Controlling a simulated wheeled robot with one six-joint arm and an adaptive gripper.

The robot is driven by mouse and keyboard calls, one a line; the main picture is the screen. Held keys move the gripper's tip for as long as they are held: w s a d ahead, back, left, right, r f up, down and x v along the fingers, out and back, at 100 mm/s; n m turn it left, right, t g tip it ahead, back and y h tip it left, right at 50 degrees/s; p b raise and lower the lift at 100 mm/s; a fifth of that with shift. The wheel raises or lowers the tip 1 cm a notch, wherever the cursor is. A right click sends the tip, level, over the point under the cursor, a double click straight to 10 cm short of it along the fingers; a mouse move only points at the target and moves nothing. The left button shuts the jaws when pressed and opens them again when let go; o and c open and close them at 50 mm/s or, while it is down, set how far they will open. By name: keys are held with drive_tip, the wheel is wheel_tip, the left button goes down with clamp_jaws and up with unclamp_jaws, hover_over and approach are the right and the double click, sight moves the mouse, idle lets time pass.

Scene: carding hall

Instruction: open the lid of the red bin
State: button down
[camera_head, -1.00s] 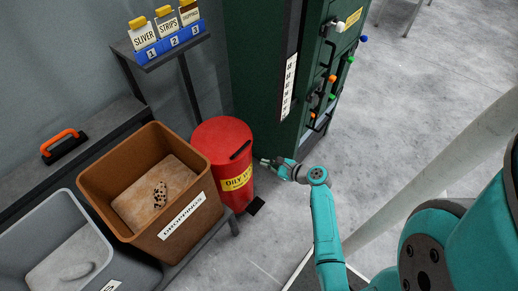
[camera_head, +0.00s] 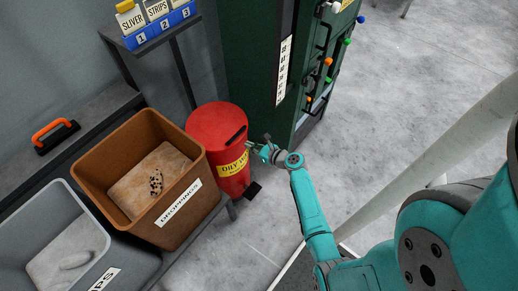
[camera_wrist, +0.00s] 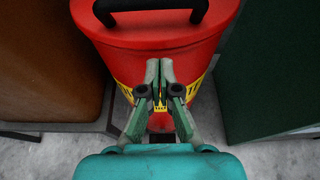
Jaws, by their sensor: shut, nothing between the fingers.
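The red bin (camera_head: 226,165) stands on the floor between the brown box and the green machine. It has a yellow label, partly hidden by my gripper. Its round red lid (camera_head: 214,124) is down and has a black handle (camera_head: 236,135) on top; the handle also shows at the top of the wrist view (camera_wrist: 150,8). A black pedal (camera_head: 252,190) sticks out at its foot. My gripper (camera_head: 252,146) is at the bin's front right side, just below the lid rim. In the wrist view its fingers (camera_wrist: 159,68) are together and empty, in front of the label; I cannot tell if they touch.
The brown droppings box (camera_head: 104,184) stands left of the bin, with a grey box (camera_head: 64,195) beyond it. The green machine (camera_head: 255,75) with coloured knobs stands close on the right. A stand with labelled cards (camera_head: 165,30) is behind. Floor in front is clear.

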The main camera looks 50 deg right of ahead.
drive_tip(key=shift+w+r, duration=1.35)
drive_tip(key=shift+r, duration=0.25)
drive_tip(key=shift+r, duration=0.1)
